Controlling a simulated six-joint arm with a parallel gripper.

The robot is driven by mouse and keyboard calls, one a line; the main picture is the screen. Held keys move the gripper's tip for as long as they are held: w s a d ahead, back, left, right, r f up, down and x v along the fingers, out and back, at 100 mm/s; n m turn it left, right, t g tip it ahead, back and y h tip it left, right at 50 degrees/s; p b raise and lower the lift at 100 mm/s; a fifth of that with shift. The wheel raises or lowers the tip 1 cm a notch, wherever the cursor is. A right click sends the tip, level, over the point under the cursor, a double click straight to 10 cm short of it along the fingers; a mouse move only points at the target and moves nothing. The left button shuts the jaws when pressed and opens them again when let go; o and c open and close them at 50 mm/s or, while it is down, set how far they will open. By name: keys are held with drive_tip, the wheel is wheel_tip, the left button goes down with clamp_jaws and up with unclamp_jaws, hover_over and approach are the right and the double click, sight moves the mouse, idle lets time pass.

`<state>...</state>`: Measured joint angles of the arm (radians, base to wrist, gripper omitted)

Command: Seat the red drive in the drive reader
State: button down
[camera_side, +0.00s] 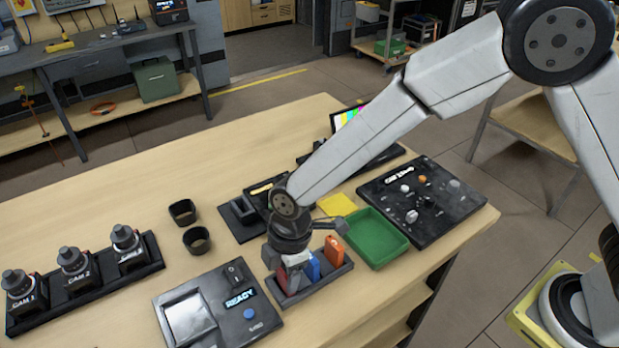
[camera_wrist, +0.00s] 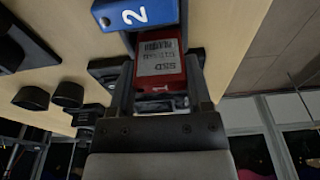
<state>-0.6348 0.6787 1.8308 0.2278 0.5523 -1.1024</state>
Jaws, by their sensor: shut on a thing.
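The red drive (camera_wrist: 160,68), with a white printed label, is between the two fingers of my gripper (camera_wrist: 161,88) in the wrist view. In the side view my gripper (camera_side: 290,263) is over the left end of a dark rack (camera_side: 322,284), shut on the red drive (camera_side: 282,279). The drive is at the rack's left slot; I cannot tell whether it is lifted. My fingers partly hide the drive.
A blue drive (camera_side: 313,266) marked 2 (camera_wrist: 138,12) stands close beside the red one, and an orange drive (camera_side: 333,251) is at the rack's right. A green tray (camera_side: 376,238) is right of the rack. Two black cups (camera_side: 196,240) stand behind the panel.

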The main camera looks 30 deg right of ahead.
drive_tip(key=shift+r, duration=0.55)
drive_tip(key=s+d+r, duration=0.7)
drive_tip(key=s+r, duration=0.3)
drive_tip(key=s, duration=0.2)
drive_tip(key=shift+d+r, duration=0.2)
drive_tip(key=shift+r, duration=0.15)
drive_tip(key=shift+w, duration=0.1)
